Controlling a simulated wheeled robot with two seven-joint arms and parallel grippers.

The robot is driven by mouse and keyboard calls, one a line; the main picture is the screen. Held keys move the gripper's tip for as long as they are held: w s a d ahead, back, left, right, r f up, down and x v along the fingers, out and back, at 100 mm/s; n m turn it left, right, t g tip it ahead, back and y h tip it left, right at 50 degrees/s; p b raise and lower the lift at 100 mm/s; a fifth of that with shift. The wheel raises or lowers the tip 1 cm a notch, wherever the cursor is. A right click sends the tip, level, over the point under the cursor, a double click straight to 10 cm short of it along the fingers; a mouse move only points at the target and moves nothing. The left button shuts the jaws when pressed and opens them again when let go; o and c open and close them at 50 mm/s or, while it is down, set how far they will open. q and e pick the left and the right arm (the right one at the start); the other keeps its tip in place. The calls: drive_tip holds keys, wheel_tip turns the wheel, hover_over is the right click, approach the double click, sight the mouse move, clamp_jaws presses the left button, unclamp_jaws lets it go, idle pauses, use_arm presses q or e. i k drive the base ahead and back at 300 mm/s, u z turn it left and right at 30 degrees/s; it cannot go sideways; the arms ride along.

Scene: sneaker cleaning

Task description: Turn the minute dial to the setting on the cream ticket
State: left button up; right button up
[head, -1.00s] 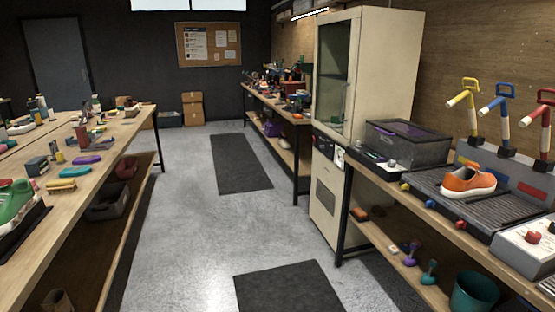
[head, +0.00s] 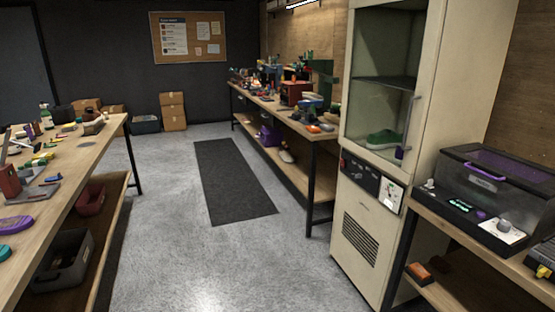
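A tall cream cabinet (head: 365,255) with a glass door stands right of centre. A green shoe (head: 383,139) sits inside it behind the glass. Its dark control panel has a red control (head: 343,164) and a white-faced dial plate (head: 390,194). A dark box with a clear lid (head: 500,170) and a purple handle stands on the bench to the right. On its front are a grey round knob (head: 504,226) on a white plate and a small green display (head: 461,205). I cannot tell which dial is the minute dial. I cannot make out a cream ticket. Neither gripper is in view.
A left workbench (head: 75,155) holds several small items. A back bench (head: 300,125) runs along the wall, crowded with tools. A dark floor mat (head: 232,180) lies in the aisle, which is clear. A pinboard (head: 190,37) with papers hangs at the back.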

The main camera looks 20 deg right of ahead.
sight(504, 227)
drive_tip(key=z, duration=0.3)
drive_tip(key=i, duration=1.95)
drive_tip(key=z, duration=1.95)
drive_tip(key=i, duration=1.05)
drive_tip(key=z, duration=1)
